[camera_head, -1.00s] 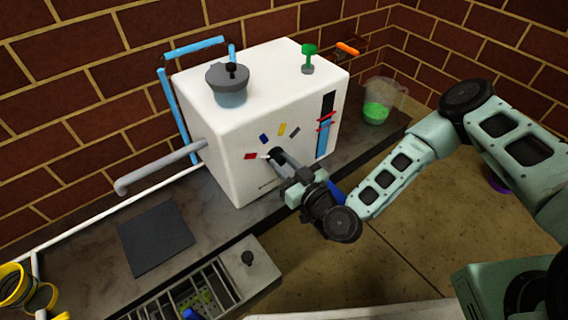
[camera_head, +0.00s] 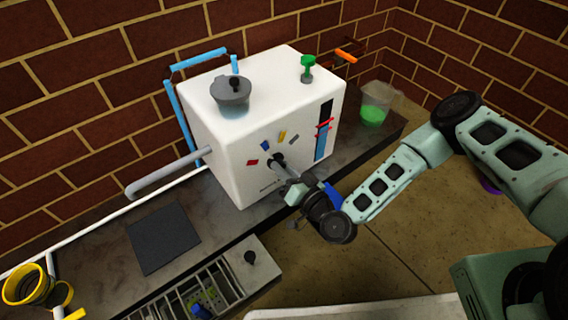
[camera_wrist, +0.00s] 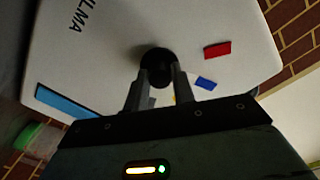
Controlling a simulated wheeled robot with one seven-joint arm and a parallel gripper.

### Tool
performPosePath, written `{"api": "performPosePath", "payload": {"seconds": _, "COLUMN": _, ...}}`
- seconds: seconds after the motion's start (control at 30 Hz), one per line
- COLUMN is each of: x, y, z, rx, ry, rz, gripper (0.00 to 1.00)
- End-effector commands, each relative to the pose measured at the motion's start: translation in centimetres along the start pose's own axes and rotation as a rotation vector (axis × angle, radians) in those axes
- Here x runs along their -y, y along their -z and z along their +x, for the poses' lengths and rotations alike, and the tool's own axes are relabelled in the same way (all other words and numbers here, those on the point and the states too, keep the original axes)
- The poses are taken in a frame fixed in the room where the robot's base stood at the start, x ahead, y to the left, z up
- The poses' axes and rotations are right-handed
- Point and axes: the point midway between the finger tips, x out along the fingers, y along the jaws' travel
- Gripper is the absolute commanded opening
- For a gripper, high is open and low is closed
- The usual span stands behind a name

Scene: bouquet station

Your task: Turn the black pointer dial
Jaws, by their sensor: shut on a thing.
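The black pointer dial (camera_head: 278,160) sits on the front face of the white box-shaped machine (camera_head: 232,165). Red, blue, yellow and grey marks fan around its upper side. In the wrist view the dial (camera_wrist: 156,62) is a dark round knob between my fingertips. My gripper (camera_head: 285,168) is shut on the dial, reaching it from the front right, and it also shows in the wrist view (camera_wrist: 158,80). My fingers cover part of the dial, and its pointer direction is hard to tell.
A grey lidded pot (camera_head: 231,98) and a green knob (camera_head: 307,66) are on top of the machine. A grey spout pipe (camera_head: 165,173) sticks out left. A beaker of green liquid (camera_head: 373,112) stands right. A dark mat (camera_head: 163,238) and yellow cup (camera_head: 24,284) are at lower left.

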Motion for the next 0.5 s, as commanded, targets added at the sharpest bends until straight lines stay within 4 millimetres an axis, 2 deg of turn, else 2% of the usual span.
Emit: {"api": "performPosePath", "payload": {"seconds": 0.5, "x": 0.00, "y": 0.08, "z": -0.02, "rx": -0.001, "ry": -0.002, "rz": 0.482, "gripper": 0.02}}
